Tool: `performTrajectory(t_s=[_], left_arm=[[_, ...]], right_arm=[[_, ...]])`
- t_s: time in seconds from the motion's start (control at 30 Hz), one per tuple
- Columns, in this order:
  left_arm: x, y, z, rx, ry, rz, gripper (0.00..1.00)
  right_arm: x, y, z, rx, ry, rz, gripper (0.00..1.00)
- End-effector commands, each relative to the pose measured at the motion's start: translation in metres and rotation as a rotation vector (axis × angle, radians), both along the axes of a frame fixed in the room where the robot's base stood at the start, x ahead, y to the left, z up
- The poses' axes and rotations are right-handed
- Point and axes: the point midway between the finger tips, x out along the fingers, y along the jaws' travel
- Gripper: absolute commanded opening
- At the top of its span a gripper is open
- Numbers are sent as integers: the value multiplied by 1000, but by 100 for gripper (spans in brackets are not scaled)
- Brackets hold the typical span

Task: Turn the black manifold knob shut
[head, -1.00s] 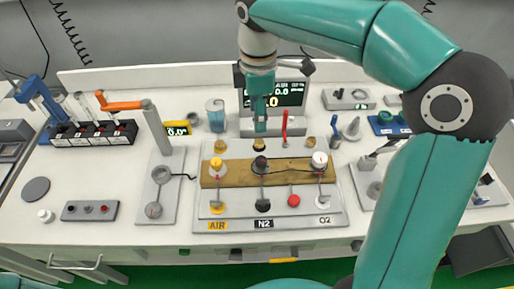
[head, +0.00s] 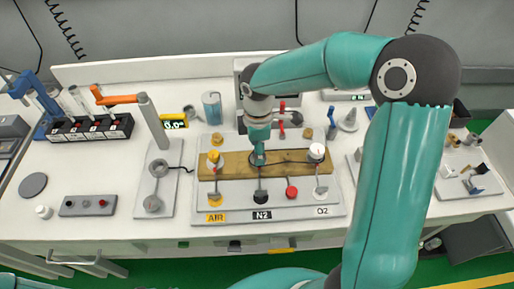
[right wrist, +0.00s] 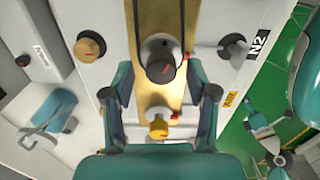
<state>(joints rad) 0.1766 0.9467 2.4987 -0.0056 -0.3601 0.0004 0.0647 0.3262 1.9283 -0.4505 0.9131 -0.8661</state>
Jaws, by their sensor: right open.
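The yellow knob (head: 214,158) stands left of the black one and the white knob (head: 317,151) right of it. Brass caps (head: 217,142) stand behind. A post with an orange lever (head: 152,121) rises at the left. Red-handled valves (head: 282,117) stand close behind the gripper.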

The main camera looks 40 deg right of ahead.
Motion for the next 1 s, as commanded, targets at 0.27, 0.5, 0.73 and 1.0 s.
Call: performTrajectory(t_s=[0.27, 0.5, 0.73, 1.0], left_arm=[[0, 0, 0, 0, 0, 0, 40], [0, 0, 0, 0, 0, 0, 40], [0, 0, 0, 0, 0, 0, 40], [0, 0, -3, 0, 0, 0, 40]], right_arm=[[0, 0, -3, 0, 0, 0, 58], [0, 0, -3, 0, 0, 0, 24], [0, 0, -2, -1, -2, -1, 0], [1, -1, -3, 0, -3, -39, 0]])
